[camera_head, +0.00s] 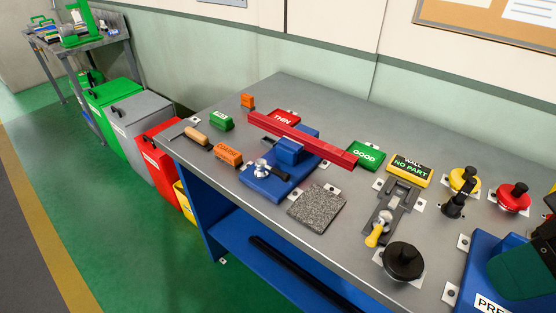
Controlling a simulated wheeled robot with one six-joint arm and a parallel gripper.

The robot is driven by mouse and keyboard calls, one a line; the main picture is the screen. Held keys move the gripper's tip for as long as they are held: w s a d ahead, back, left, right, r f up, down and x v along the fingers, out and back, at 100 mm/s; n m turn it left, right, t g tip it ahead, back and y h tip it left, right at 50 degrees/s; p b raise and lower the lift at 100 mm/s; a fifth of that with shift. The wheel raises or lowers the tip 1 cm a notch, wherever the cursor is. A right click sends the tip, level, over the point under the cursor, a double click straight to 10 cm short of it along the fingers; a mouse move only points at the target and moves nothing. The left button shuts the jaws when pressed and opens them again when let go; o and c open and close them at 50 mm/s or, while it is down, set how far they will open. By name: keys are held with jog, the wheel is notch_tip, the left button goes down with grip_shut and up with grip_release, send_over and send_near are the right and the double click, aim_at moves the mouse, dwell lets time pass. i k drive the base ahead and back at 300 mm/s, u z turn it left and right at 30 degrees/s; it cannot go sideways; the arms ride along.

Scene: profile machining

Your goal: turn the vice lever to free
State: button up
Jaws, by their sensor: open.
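The blue vice (290,150) stands on a blue base on the grey workbench. A long red bar (325,148) lies across it, running from upper left to lower right and sticking out past both sides. At the vice's front left is a silver hub with a short lever (268,170) that has a dark handle. The lever is small here, and I cannot tell which position it is set to. My gripper is not in view.
The bench (300,88) also carries a grey textured pad (316,209), a yellow-handled clamp (385,222), a black knob (403,262), and yellow (464,179) and red (514,196) knobs. Coloured bins (140,115) stand left. A blue machine (485,262) fills the lower right.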

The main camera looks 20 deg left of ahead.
aim_at(262, 169)
jog(key=z, duration=0.05)
jog(key=k, duration=1)
jog(key=u, duration=0.95)
jog(key=i, duration=1.25)
jog(key=z, duration=0.25)
